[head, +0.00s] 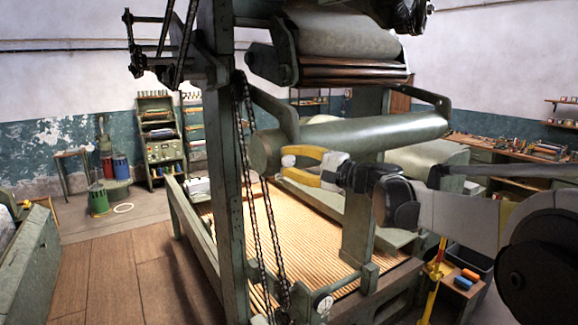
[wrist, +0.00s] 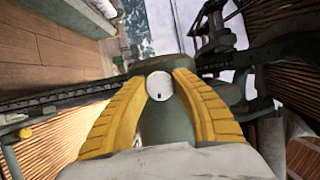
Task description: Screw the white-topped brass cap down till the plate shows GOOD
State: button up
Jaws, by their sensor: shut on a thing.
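The white-topped cap (wrist: 160,86) shows in the wrist view as a round white disc with a small dark mark. It sits between the two yellow fingers of my gripper (wrist: 159,77), which are shut on it. Its brass side is hidden by the fingers. In the head view my gripper (head: 287,162) reaches in from the right, its tips beside the left end of the big green roller (head: 375,132). The cap is too small and covered to make out clearly there. I cannot pick out a plate or read the word GOOD in either view.
A green post (head: 226,170) and hanging chains (head: 265,220) stand left of my gripper. A slatted bed (head: 290,235) lies below it. A round dial (head: 324,305) is on the frame's near end. The wooden floor (head: 120,275) at left is clear.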

dwell(0.3)
jog(key=shift+r, duration=0.1)
jog(key=o, duration=1.2)
jog(key=shift+a, duration=0.1)
jog(key=v, duration=1.2)
jog(key=shift+f, duration=0.25)
